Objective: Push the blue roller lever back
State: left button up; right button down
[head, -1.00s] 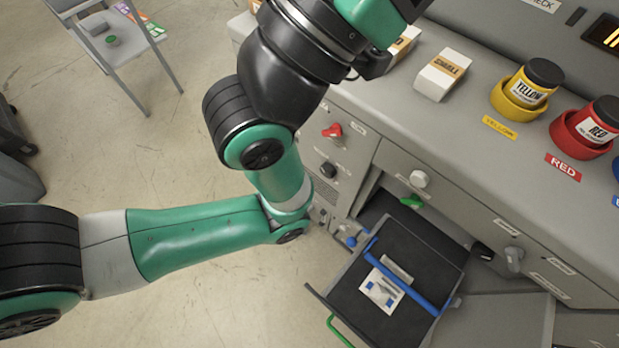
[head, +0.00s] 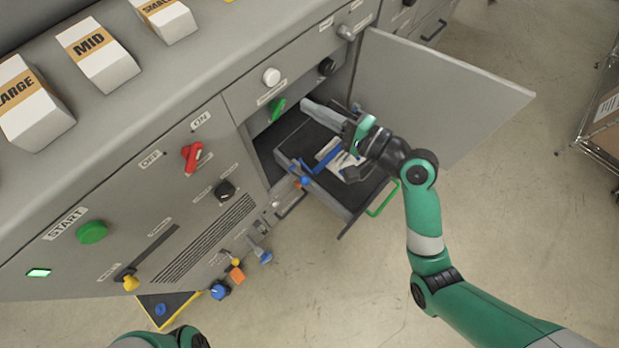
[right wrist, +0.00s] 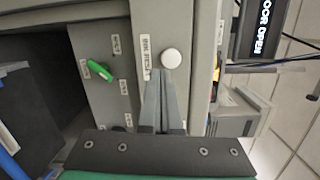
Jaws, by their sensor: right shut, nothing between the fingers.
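The blue roller lever (head: 322,161) is a blue bar lying across the pulled-out dark tray, partly hidden by my right gripper and wrist in the head view. A blue strip (right wrist: 8,163) shows at the left edge of the right wrist view, perhaps the same bar. My right gripper (head: 308,104) is over the tray, above and apart from the bar. Its grey fingers are shut and empty. In the right wrist view the fingers (right wrist: 164,100) point toward a white knob on the cabinet front. My left gripper is out of view.
The tray (head: 352,214) sticks out of the cabinet, with a green handle (head: 384,200) in front. An open door (head: 445,95) stands to its right. A green knob (head: 277,109) and white knob (head: 271,77) sit above. Floor is clear at lower right.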

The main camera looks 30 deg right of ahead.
jog(key=s+d+f+m+b, duration=0.1)
jog(key=s+f+m, duration=0.3)
jog(key=f, duration=0.6)
jog(key=s+d+f+m+g+h+b, duration=0.1)
jog(key=s+f+m+b, duration=0.2)
jog(key=f, duration=0.8)
jog(key=s+d+f+m+g+b, duration=0.1)
jog(key=s+f+m+b, duration=0.1)
jog(key=s+f+m, duration=0.4)
jog(key=shift+s+d+f+m+h, duration=0.15)
jog(key=shift+s+f, duration=0.2)
jog(key=shift+f, duration=0.45)
jog(key=shift+s+f+m+h, duration=0.1)
jog(key=shift+s+f, duration=0.25)
jog(key=shift+f, duration=0.5)
jog(key=shift+s+d+f+m+h, duration=0.15)
jog(key=shift+s+f, duration=0.2)
jog(key=shift+f, duration=0.45)
jog(key=shift+s+a+f, duration=0.1)
jog(key=shift+s+f, duration=0.05)
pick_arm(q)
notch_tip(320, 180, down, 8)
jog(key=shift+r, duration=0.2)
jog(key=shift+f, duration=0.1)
